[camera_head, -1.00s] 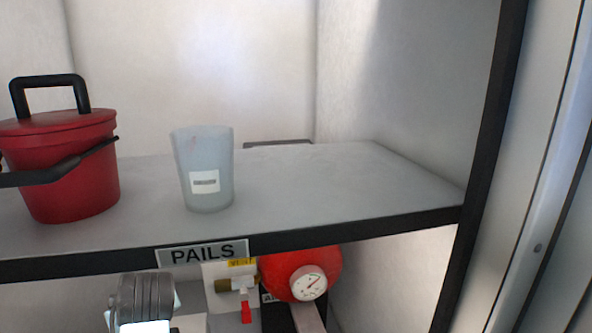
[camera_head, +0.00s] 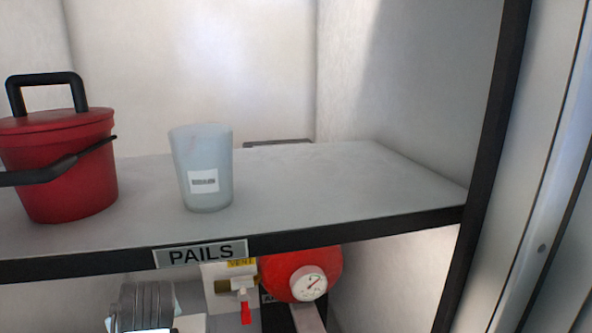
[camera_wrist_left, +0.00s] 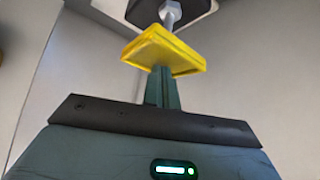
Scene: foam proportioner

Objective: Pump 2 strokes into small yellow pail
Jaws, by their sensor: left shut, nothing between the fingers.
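My left gripper (camera_wrist_left: 160,86) shows in the left wrist view as narrow dark green fingers, shut and empty. A yellow flat square piece (camera_wrist_left: 163,51) sits at the finger ends; I cannot tell whether they touch it or what it belongs to. Beyond it is a metal rod (camera_wrist_left: 170,16) with a dark block at its top. In the head view neither gripper shows. No yellow pail can be made out there. A red lidded pail (camera_head: 62,165) with black handles and a translucent pale blue cup (camera_head: 203,160) stand on the shelf.
The grey shelf (camera_head: 320,190) has a black front edge with a PAILS label (camera_head: 200,254). Below are a red round vessel with a gauge (camera_head: 308,284), a red-handled vent valve (camera_head: 243,300) and a grey ribbed part (camera_head: 145,304).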

